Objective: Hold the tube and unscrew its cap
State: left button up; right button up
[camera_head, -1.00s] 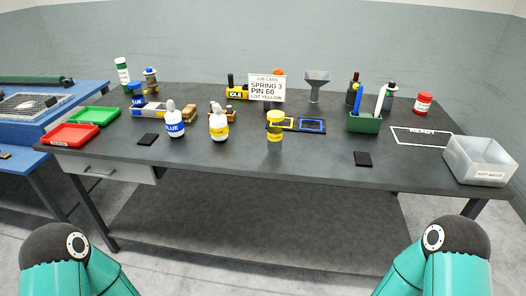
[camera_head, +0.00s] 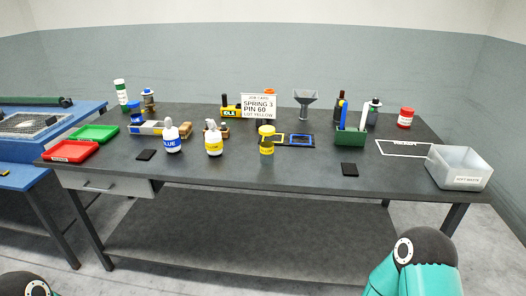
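A tube-like container with a yellow cap (camera_head: 266,129) and a yellow label stands upright at the middle of the dark bench, with its cap on. I cannot tell from the view alone which of these the task means. Neither of my grippers is in view. Only parts of my arms show, at the bottom left and bottom right, well short of the bench.
Blue-labelled (camera_head: 171,138) and yellow-labelled (camera_head: 213,140) bottles stand left of the yellow-capped container. Blue and yellow frames (camera_head: 300,141) lie right of it. A green holder (camera_head: 350,138) and grey waste bin (camera_head: 459,168) stand further right.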

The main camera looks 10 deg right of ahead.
aim_at(266, 143)
jog(key=i, duration=1)
